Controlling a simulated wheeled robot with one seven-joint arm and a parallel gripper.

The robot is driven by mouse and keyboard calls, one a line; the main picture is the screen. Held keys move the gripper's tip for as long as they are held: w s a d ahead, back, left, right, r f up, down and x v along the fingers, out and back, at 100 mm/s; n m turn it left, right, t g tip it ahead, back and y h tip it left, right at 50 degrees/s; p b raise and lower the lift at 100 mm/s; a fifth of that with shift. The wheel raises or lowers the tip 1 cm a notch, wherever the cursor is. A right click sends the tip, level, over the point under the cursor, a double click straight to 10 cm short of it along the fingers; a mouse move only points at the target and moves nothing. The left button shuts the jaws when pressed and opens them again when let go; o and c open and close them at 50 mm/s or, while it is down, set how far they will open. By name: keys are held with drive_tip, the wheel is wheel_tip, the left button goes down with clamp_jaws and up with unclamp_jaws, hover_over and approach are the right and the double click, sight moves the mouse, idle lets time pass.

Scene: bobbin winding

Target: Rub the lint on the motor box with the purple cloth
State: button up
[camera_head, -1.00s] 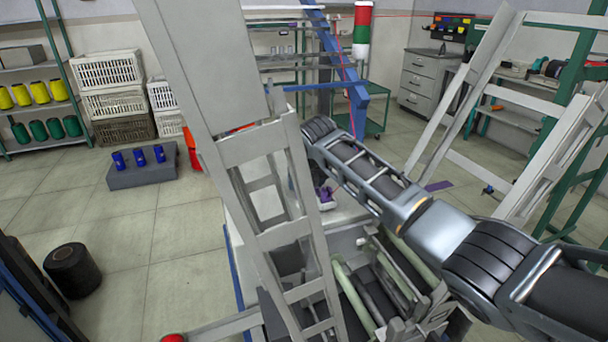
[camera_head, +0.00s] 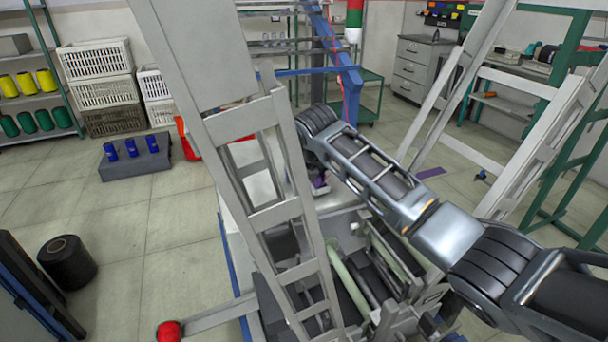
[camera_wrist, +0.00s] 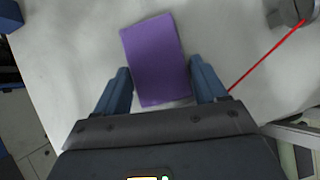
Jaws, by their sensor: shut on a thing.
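In the wrist view, the purple cloth (camera_wrist: 156,52) lies between the two blue fingers of my gripper (camera_wrist: 160,68), which is shut on it. The cloth looks like a flat rectangle reaching past the fingertips, over a pale surface (camera_wrist: 65,45). I cannot tell whether it touches that surface or whether the surface is the motor box. No lint can be made out. In the head view, my arm and a grey frame hide most of the work area; only a little of the gripper end shows between them.
A red thread (camera_wrist: 268,55) runs to a grey round part (camera_wrist: 291,10) at the wrist view's upper right. In the head view, a tall grey ladder-like frame (camera_head: 275,215) stands close left of my arm. Rollers (camera_head: 350,280) lie below. Open floor (camera_head: 115,230) is at left.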

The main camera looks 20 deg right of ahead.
drive_tip(key=shift+w+f+b, duration=0.15)
drive_tip(key=shift+w+b, duration=1)
drive_tip(key=shift+w, duration=0.4)
drive_tip(key=shift+w+f+b, duration=0.15)
drive_tip(key=shift+w+b, duration=1)
drive_tip(key=shift+w, duration=0.4)
drive_tip(key=shift+w+r+b, duration=0.2)
drive_tip(key=shift+w+b, duration=0.1)
drive_tip(key=shift+w, duration=0.25)
drive_tip(key=shift+w+f+b, duration=0.1)
drive_tip(key=shift+w+b, duration=0.6)
drive_tip(key=shift+b, duration=0.25)
drive_tip(key=w+b, duration=0.2)
drive_tip(key=shift+b, duration=0.35)
drive_tip(key=shift+w+r, duration=0.3)
drive_tip(key=shift+r, duration=0.1)
drive_tip(key=shift+c, duration=0.2)
drive_tip(key=shift+r+p, duration=2.25)
drive_tip(key=shift+r, duration=0.7)
